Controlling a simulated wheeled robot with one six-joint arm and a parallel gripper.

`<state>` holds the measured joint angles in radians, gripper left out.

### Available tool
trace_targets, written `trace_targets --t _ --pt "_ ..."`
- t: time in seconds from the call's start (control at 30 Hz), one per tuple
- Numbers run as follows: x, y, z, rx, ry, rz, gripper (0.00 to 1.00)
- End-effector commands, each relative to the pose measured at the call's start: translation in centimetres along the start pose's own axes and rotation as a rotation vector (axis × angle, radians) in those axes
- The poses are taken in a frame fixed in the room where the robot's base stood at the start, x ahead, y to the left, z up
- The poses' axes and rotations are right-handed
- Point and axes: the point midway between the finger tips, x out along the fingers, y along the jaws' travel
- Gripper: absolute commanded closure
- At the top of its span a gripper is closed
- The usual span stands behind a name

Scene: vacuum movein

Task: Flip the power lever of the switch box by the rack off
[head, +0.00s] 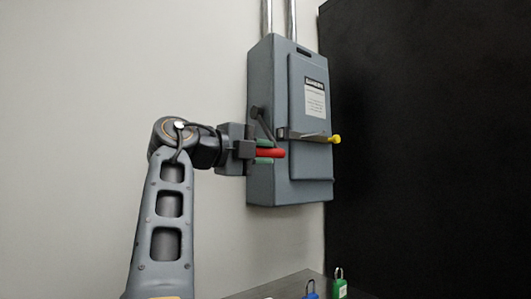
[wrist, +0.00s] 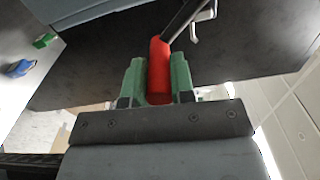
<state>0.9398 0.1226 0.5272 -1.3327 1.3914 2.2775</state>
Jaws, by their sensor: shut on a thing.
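The grey switch box (head: 262,75) is mounted on the wall, with a label on its front. Its power lever has a dark metal arm running down from a pivot on the box's left side to a red handle (head: 272,153). My gripper (head: 264,152) reaches in from the left, its green fingers above and below the red handle. In the wrist view the red handle (wrist: 159,65) lies between the two green fingers of my gripper (wrist: 157,78), which is shut on it. The metal arm runs up and right from the handle's far end.
A metal hasp with a yellow knob (head: 335,139) crosses the box front. A black rack (head: 425,150) stands close on the right. A blue padlock (head: 311,290) and a green padlock (head: 340,287) are on a dark surface below. Pale wall on the left is clear.

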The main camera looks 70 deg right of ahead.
Motion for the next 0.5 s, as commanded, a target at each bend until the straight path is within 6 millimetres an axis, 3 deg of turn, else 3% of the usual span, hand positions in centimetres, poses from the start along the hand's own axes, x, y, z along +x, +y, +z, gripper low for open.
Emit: trace_targets --t 0.37,0.4,0.5 --pt "0.05 0.39 0.43 -0.007 -0.005 0.006 1.0" --pt "0.05 0.4 0.44 -0.008 -0.005 0.006 0.73" --pt "0.06 0.35 0.38 -0.007 -0.004 0.005 0.63"
